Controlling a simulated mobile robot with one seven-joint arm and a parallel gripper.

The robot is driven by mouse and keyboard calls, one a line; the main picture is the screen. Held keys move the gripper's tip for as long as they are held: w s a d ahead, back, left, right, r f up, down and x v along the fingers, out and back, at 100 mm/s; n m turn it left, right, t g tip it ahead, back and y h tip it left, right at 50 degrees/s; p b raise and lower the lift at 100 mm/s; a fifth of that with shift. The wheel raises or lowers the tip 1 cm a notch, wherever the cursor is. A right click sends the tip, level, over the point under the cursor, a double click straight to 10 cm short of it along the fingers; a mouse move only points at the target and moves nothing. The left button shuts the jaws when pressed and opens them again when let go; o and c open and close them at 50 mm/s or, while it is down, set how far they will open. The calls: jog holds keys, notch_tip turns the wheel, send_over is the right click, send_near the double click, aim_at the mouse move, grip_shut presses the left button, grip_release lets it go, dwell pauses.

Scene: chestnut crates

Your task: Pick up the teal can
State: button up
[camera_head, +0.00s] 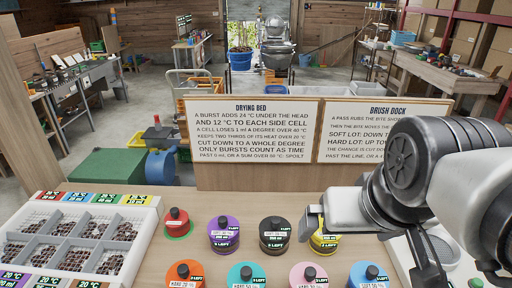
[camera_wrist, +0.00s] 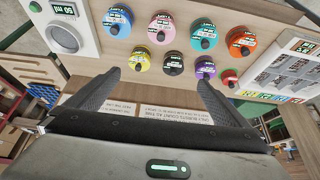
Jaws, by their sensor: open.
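The teal can (camera_head: 246,276) with a dark knob on top stands in the front row on the wooden counter, between an orange can (camera_head: 185,275) and a pink can (camera_head: 308,276). In the wrist view, which looks inverted, the teal can (camera_wrist: 204,32) is in the upper middle, beyond the black can (camera_wrist: 173,66). My gripper (camera_head: 314,220) is above the counter by the yellow can (camera_head: 324,241), partly covering it. In the wrist view my gripper (camera_wrist: 158,82) has its two fingers wide apart with nothing between them. It is apart from the teal can.
A compartment tray of chestnuts (camera_head: 100,213) stands at left. Two upright sign boards (camera_head: 253,133) line the back edge. A white device (camera_wrist: 62,32) stands at the counter's other end.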

jog(key=m+g, duration=0.4)
jog(key=g, duration=0.2)
send_over(245, 270)
notch_tip(245, 270, down, 22)
jog(key=shift+m, duration=0.3)
notch_tip(245, 270, down, 11)
jog(key=shift+f, duration=0.15)
jog(key=shift+s+d+f+p, duration=0.1)
jog(key=shift+f+p, duration=0.1)
jog(key=shift+f, duration=1.4)
jog(key=shift+d+f+p, duration=0.1)
jog(key=shift+f+p, duration=0.05)
jog(key=shift+f, duration=1.45)
jog(key=c, duration=1.3)
